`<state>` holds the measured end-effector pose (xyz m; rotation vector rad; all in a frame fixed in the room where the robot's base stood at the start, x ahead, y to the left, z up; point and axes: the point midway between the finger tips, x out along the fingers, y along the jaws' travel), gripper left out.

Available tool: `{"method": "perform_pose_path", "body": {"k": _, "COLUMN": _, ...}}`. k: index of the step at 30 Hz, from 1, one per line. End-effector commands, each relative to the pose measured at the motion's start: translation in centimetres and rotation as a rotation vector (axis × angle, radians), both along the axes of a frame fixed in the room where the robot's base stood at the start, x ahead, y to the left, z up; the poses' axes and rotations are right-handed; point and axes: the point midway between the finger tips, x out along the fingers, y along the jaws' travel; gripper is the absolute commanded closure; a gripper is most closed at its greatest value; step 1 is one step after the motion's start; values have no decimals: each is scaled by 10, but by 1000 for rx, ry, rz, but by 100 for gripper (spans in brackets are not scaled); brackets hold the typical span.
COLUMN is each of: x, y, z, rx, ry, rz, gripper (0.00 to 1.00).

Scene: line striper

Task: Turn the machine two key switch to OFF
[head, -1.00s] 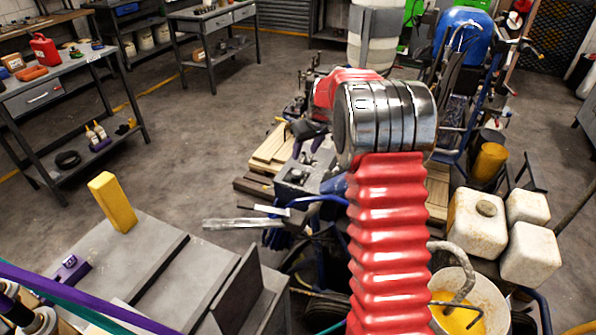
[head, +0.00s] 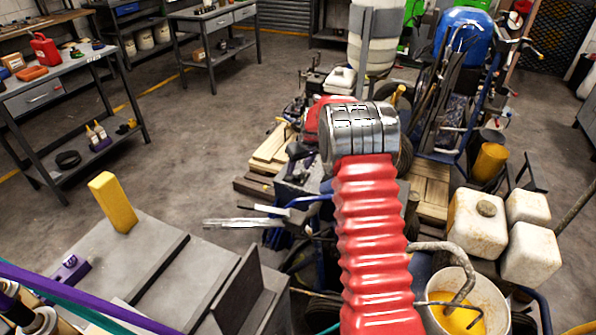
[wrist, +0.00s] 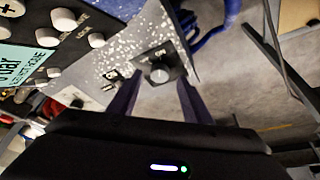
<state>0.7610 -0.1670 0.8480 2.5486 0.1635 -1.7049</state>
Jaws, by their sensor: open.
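Part of the lettering looks like ON. Which mark the knob points to is too small to tell, and I see no machine number. My gripper (wrist: 158,86) is open, its two dark purple fingers on either side of the knob from this view. I cannot tell whether they touch it. In the head view my red-sleeved arm hides the gripper and the switch.
In the head view, a bucket of yellow paint (head: 458,300) and white jugs (head: 530,252) stand right of my arm. Open floor lies left.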

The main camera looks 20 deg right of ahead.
Motion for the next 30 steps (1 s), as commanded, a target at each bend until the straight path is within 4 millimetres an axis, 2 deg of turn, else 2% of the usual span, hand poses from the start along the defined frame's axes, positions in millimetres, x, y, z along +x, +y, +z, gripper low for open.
{"method": "perform_pose_path", "body": {"k": 3, "x": 6, "y": 1, "z": -14, "rx": 0, "ry": 0, "rz": 0, "gripper": 55}}
{"method": "perform_pose_path", "body": {"k": 7, "x": 10, "y": 1, "z": -23, "rx": 0, "ry": -1, "rz": 0, "gripper": 55}}
{"method": "perform_pose_path", "body": {"k": 18, "x": 11, "y": 1, "z": -26, "rx": 0, "ry": -1, "rz": 0, "gripper": 55}}
{"method": "perform_pose_path", "body": {"k": 30, "x": 11, "y": 1, "z": -26, "rx": 0, "ry": -1, "rz": 0, "gripper": 83}}
